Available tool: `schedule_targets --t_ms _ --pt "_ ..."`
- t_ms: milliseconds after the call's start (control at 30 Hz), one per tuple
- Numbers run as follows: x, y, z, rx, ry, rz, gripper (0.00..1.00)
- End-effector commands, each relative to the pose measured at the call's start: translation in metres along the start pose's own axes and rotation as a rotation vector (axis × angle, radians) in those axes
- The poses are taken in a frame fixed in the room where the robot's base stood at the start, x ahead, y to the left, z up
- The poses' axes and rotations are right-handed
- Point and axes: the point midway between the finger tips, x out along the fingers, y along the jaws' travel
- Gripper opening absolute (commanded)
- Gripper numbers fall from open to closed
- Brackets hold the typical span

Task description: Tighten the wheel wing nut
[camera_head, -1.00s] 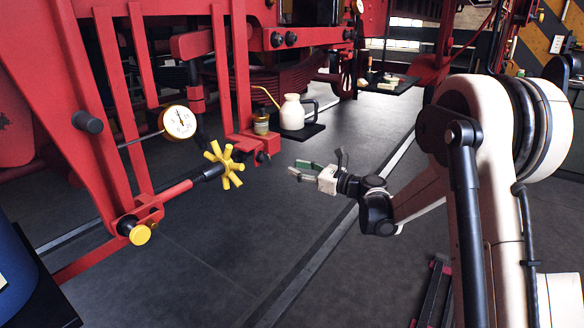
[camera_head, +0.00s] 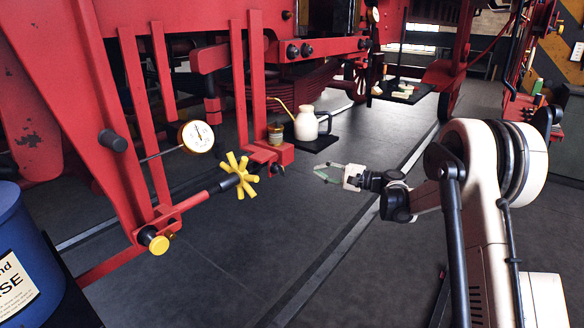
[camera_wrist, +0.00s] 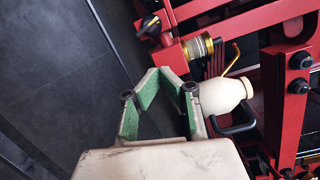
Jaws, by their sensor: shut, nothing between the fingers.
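The yellow wheel wing nut (camera_head: 240,174), star-shaped with several blunt arms, sits at the end of a dark and red rod on the red frame in the head view. My gripper (camera_head: 317,171) is to its right at about the same picture height, apart from it, over open floor. Its green-and-grey fingers meet at the tips with nothing between them. The wrist view shows the shut fingertips (camera_wrist: 163,73) in front of the oil can and red frame. I cannot make out the wing nut there.
A round dial gauge (camera_head: 197,136) and a yellow knob (camera_head: 157,242) are on the red frame (camera_head: 110,150). A cream oil can (camera_head: 306,124) stands on a dark tray behind my gripper, beside a brass cup (camera_head: 275,134). A blue drum (camera_head: 22,250) is at left. Floor between is clear.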

Motion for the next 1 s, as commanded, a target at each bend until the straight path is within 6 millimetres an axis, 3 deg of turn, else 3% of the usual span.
schedule_targets --t_ms 200,467,667,1000 --pt "-0.006 -0.006 -0.017 -0.366 -0.050 0.019 0.00" --pt "-0.004 -0.005 -0.022 -0.515 -0.073 0.021 0.00" --pt "0.020 -0.003 -0.020 -0.516 -0.075 0.021 0.00" --pt "0.084 0.000 -0.016 -0.514 -0.074 0.021 0.00"
